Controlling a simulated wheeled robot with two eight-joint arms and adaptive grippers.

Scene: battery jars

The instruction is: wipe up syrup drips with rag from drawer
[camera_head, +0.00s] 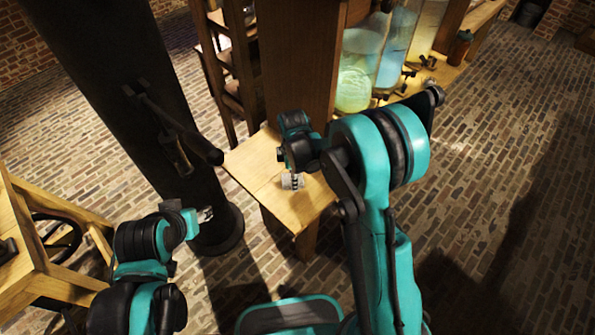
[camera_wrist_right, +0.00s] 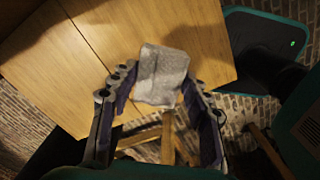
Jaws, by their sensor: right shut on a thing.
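A light grey-white rag (camera_wrist_right: 161,76) is between the fingers of my right gripper (camera_wrist_right: 158,92) in the right wrist view, with its end standing out past the fingertips. My right gripper is shut on it, above a wooden tabletop (camera_wrist_right: 85,45). In the head view my right gripper (camera_head: 292,172) points down over the near end of the wooden table (camera_head: 258,178), and a bit of the pale rag (camera_head: 292,182) shows there. My left gripper (camera_head: 204,214) is at lower left, away from the table; its opening is too small to tell. I can make out no syrup drips or drawer.
Large glass jars (camera_head: 365,60) with yellowish and blue liquid stand farther along the table, behind a wooden post (camera_head: 300,60). A dark column (camera_head: 120,90) stands left of the table. A wooden frame (camera_head: 45,240) is at far left. Brick floor lies open at right.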

